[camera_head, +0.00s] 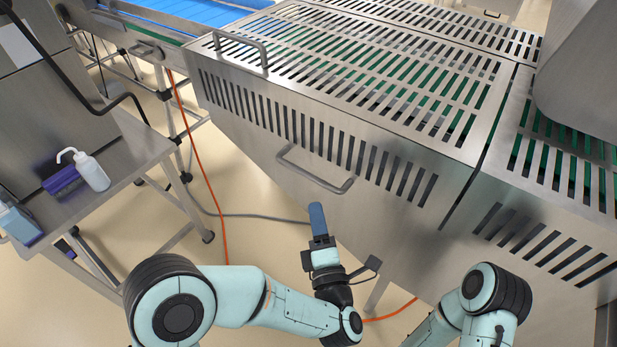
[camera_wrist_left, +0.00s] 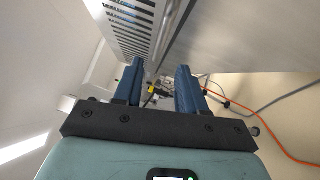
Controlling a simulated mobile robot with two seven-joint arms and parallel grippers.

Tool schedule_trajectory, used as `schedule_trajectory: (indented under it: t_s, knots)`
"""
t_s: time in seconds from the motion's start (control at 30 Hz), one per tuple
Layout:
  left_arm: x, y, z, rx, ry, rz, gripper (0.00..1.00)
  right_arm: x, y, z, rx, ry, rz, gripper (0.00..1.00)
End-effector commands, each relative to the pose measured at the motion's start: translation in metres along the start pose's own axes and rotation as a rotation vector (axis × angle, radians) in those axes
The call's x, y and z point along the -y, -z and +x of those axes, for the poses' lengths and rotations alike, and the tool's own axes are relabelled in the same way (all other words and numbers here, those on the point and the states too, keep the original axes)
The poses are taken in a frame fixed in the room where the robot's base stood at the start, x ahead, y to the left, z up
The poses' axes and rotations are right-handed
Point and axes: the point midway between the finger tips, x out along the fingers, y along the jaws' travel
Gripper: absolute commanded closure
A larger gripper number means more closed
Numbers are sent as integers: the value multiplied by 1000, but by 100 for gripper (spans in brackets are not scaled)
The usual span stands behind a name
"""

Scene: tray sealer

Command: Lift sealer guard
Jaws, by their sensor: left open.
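The sealer guard (camera_head: 400,75) is a slotted stainless steel cover over the machine, with green showing beneath its slots. It looks lowered. One bar handle (camera_head: 315,172) is on its front face and another (camera_head: 240,52) is on its top at the left. My left gripper (camera_head: 318,220) is just below the front handle, apart from it. In the left wrist view my left gripper (camera_wrist_left: 160,85) is open and empty, its two blue fingers apart. The guard's slotted face (camera_wrist_left: 132,25) shows beyond the fingers there. My right arm shows at the lower right, but its gripper is not visible.
A steel side table (camera_head: 95,185) stands at the left with a white squeeze bottle (camera_head: 92,172) and a purple item (camera_head: 63,181) on it. An orange cable (camera_head: 205,170) and grey hose run across the floor. A blue conveyor (camera_head: 190,10) is at the back left.

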Motion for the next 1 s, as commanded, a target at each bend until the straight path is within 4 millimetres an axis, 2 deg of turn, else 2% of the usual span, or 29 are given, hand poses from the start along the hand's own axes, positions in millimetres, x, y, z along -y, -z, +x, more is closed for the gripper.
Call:
schedule_trajectory:
  t_s: [0.3, 0.5, 0.7, 0.97, 1.0]
  knots:
    - [0, 2, 69, -4, -1, 4, 60, 1, -3, -2, 9, 0, -1, 2]
    - [0, 1, 100, -1, 0, 5, 60, 1, -3, -2, 9, 0, -1, 2]
    - [1, 1, 112, 1, 1, 6, 60, 1, -3, -2, 9, 0, -1, 2]
    - [1, 1, 113, 1, 1, 7, 60, 1, -3, -2, 8, 0, -1, 2]
    - [1, 1, 113, 1, 1, 7, 69, 1, -3, -2, 8, 0, -1, 2]
